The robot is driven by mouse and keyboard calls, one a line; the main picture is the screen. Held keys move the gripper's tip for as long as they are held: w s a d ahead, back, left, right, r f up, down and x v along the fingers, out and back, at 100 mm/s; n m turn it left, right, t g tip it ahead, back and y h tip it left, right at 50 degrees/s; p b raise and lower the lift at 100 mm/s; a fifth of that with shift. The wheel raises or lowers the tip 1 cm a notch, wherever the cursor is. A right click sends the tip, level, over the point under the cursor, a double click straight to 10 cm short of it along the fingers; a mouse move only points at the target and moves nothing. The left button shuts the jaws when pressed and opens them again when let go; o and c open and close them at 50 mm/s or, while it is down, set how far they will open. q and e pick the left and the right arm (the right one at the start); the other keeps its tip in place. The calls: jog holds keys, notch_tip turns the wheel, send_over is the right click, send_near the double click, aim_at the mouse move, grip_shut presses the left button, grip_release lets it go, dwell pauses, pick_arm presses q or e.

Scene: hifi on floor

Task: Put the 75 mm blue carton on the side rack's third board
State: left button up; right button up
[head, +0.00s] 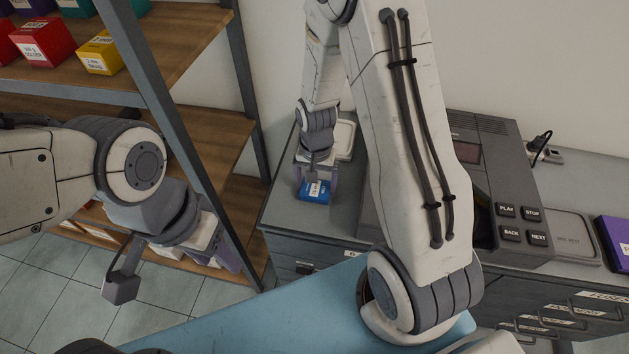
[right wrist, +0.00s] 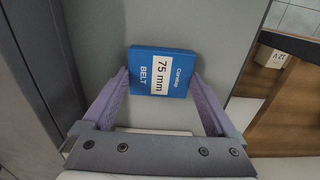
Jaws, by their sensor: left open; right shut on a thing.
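The blue carton (head: 314,194) is at the left end of the grey counter. In the right wrist view the blue carton (right wrist: 160,72) shows a label reading "75 mm BELT". My right gripper (head: 315,180) is shut on it from two sides; its purple fingers (right wrist: 160,80) show in the wrist view. I cannot tell whether the carton touches the counter. The side rack (head: 195,145) stands at the left, with several wooden boards behind a grey post. My left gripper (head: 222,255) is open and empty in front of the rack's lower part.
Red and yellow cartons (head: 100,55) stand on an upper rack board. The lower boards are partly hidden by my left arm. A grey device with buttons (head: 520,225) and a purple box (head: 614,240) are on the counter (head: 300,225). A blue surface (head: 250,310) lies in front.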

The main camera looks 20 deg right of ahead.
jog(key=shift+f, duration=0.1)
jog(key=shift+f, duration=0.15)
jog(key=o, duration=1)
jog(key=shift+c, duration=0.2)
jog(key=shift+r, duration=0.2)
